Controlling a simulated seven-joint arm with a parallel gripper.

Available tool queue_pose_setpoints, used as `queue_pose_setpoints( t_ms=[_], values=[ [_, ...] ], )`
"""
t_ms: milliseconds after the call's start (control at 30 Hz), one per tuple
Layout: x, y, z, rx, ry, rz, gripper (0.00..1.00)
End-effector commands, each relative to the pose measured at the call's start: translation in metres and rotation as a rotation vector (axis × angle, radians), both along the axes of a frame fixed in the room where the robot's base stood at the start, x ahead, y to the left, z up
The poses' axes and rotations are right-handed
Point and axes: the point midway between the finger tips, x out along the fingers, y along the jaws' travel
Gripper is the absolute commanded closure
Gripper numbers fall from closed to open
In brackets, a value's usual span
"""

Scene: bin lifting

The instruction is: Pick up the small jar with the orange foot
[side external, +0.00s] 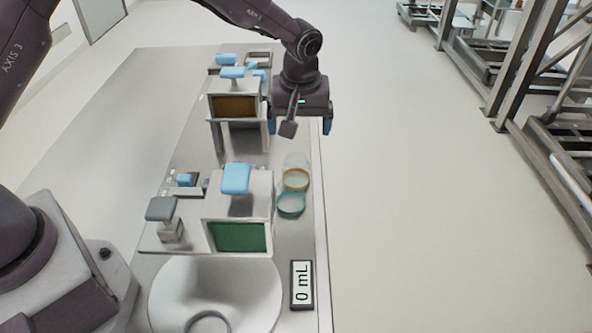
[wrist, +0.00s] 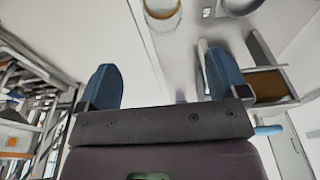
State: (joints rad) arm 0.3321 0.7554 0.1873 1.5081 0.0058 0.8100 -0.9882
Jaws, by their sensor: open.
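The small clear jar with the orange foot (side external: 297,180) stands on the bench near its right edge, just behind a similar jar with a teal foot (side external: 291,206). In the wrist view a clear round jar with an orange-brown band (wrist: 162,14) is cut off by the top edge, beyond the fingertips. My gripper (side external: 299,127) is above the bench, higher than the jars and farther back than them. Its two blue fingers are spread wide with nothing between them, as the wrist view also shows (wrist: 160,72).
A dispenser with a green panel (side external: 239,237) stands left of the jars, and one with an orange-brown panel (side external: 235,106) stands left of my gripper. A "0 mL" display (side external: 302,285) lies at the front. Open floor lies right of the bench.

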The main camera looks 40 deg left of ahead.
Motion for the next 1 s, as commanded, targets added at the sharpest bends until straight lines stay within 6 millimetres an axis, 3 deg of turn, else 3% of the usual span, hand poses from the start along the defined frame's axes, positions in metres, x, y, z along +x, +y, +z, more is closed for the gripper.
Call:
queue_pose_setpoints(
  t_ms=[167,500,733,1000],
  values=[
    [-0.001,0.001,-0.009,-0.008,-0.004,0.075,0.08],
    [0.004,0.008,-0.067,-0.008,-0.004,0.075,0.08],
    [0.005,0.010,-0.084,-0.007,-0.004,0.074,0.08],
    [0.006,0.015,-0.122,-0.009,-0.004,0.073,0.08]
  ],
)
